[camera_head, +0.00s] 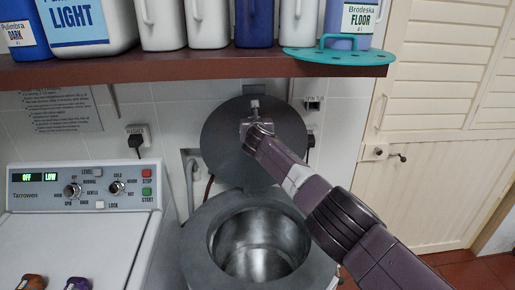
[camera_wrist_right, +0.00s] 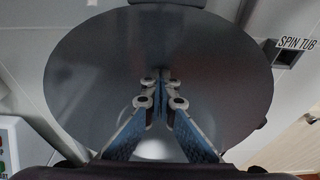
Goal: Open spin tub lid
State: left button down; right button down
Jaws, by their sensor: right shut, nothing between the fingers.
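The round dark grey spin tub lid (camera_head: 222,140) stands raised, close to upright, behind the spin tub (camera_head: 200,243). The tub's mouth is uncovered and its shiny metal inside shows. My right gripper (camera_head: 254,106) is in front of the lid's face, near its upper middle. In the right wrist view the lid (camera_wrist_right: 95,75) fills most of the picture. The right gripper's fingertips (camera_wrist_right: 162,82) are together there, with nothing held, over the lid's face. I cannot tell if they touch it. My left gripper is in neither view.
A washer with a control panel (camera_head: 85,187) stands to the left of the tub. A brown shelf (camera_head: 180,66) with bottles and a teal perforated disc (camera_head: 340,56) hangs above the lid. A cream louvered door (camera_head: 440,120) is at the right.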

jog(key=shift+r, duration=0.65)
